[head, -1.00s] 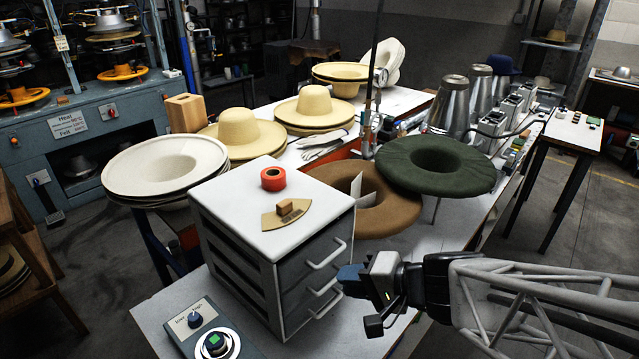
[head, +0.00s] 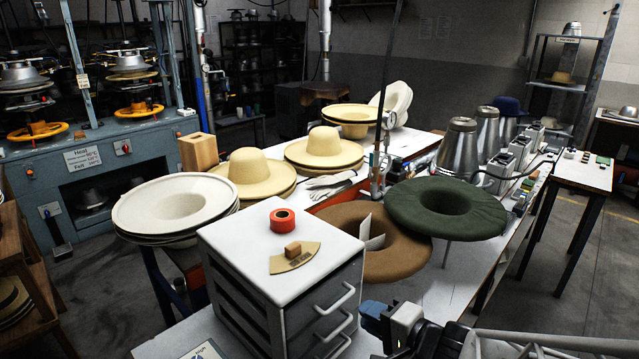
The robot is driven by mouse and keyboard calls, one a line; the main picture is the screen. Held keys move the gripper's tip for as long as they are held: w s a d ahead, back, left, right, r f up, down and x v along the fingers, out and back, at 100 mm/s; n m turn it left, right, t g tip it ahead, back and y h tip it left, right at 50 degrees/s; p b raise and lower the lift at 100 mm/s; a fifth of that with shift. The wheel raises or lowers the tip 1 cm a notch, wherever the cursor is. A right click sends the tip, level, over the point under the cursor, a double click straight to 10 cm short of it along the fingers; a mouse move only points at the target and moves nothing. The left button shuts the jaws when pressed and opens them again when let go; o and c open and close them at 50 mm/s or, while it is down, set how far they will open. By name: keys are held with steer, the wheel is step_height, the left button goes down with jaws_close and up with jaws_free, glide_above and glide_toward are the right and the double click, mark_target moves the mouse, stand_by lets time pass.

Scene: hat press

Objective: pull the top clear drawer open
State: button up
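A small drawer cabinet (head: 225,248) with a white top stands on the near bench in the head view. Its drawer fronts face right and look grey, perhaps see-through. The top drawer (head: 322,303) looks shut, with a pale bar handle (head: 336,299) across its front. More handles show below it. My gripper (head: 373,317), with blue fingertips, is just right of the drawer fronts, apart from the top handle in the picture. Its depth from the handle is hard to judge. I cannot see whether its fingers are apart.
A brown hat form (head: 400,262) and a green one (head: 445,205) are behind my gripper. White hat brims (head: 140,205) are at left.

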mark_target(341, 300)
steer(key=shift+w+a, duration=0.1)
steer(key=shift+a, duration=0.05)
steer(key=shift+x, duration=3.7)
jaws_close()
